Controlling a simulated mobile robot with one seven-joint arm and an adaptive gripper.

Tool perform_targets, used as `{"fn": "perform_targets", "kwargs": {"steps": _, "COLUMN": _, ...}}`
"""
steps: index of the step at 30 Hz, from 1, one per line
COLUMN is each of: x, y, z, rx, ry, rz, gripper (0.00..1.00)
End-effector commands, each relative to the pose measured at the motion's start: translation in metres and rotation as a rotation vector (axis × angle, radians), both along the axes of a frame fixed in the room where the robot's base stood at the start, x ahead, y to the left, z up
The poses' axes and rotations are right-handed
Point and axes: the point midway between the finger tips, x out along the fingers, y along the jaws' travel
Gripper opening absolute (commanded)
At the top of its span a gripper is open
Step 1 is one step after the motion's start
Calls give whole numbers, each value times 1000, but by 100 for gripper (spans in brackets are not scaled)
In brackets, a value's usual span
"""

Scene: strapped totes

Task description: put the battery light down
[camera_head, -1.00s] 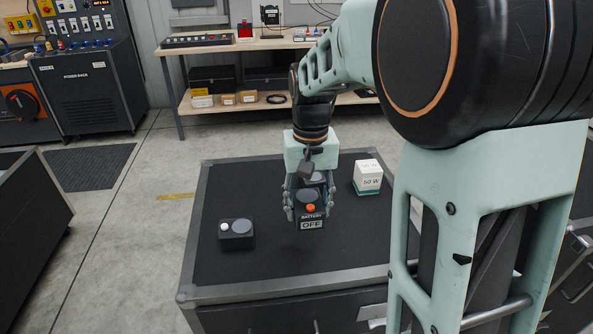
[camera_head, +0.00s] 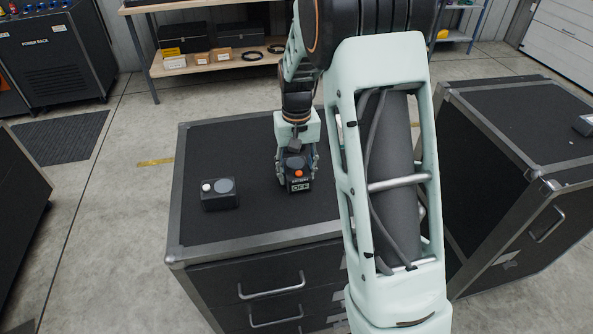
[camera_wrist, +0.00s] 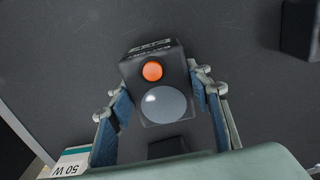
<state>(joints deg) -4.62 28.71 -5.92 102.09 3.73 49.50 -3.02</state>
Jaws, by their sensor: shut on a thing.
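The battery light (camera_head: 299,183) is a dark box with an orange button, a pale round disc and a label reading OFF. My gripper (camera_head: 297,170) is shut on it, with a finger on each side. In the wrist view the battery light (camera_wrist: 154,75) sits between the blue finger pads of my gripper (camera_wrist: 160,98), its button and disc facing the camera. It is upright over the black top of the case (camera_head: 250,222). I cannot tell whether its underside touches that top.
A similar dark box with a white button (camera_head: 220,194) stands to the left on the case top. Another case (camera_head: 530,115) stands at right. The front left top is clear.

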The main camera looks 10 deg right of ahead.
Motion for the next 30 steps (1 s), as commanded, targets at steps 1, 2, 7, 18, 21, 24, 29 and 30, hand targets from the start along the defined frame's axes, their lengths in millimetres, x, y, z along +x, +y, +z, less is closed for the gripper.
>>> {"fn": "perform_targets", "kwargs": {"steps": 1, "x": 1, "y": 0, "z": 2, "rx": 0, "ry": -3, "rz": 0, "gripper": 7}}
{"fn": "perform_targets", "kwargs": {"steps": 2, "x": 1, "y": 0, "z": 2, "rx": 0, "ry": -3, "rz": 0, "gripper": 7}}
{"fn": "perform_targets", "kwargs": {"steps": 7, "x": 1, "y": 0, "z": -1, "rx": 0, "ry": -3, "rz": 0, "gripper": 7}}
{"fn": "perform_targets", "kwargs": {"steps": 18, "x": 0, "y": 0, "z": -3, "rx": 0, "ry": -2, "rz": 0, "gripper": 63}}
{"fn": "perform_targets", "kwargs": {"steps": 21, "x": 0, "y": 0, "z": -3, "rx": 0, "ry": -2, "rz": 0, "gripper": 63}}
{"fn": "perform_targets", "kwargs": {"steps": 24, "x": 0, "y": 0, "z": -1, "rx": 0, "ry": -2, "rz": 0, "gripper": 63}}
{"fn": "perform_targets", "kwargs": {"steps": 29, "x": 2, "y": 0, "z": 15, "rx": 1, "ry": -7, "rz": 0, "gripper": 63}}
{"fn": "perform_targets", "kwargs": {"steps": 30, "x": 2, "y": 0, "z": 23, "rx": 1, "ry": -8, "rz": 1, "gripper": 63}}
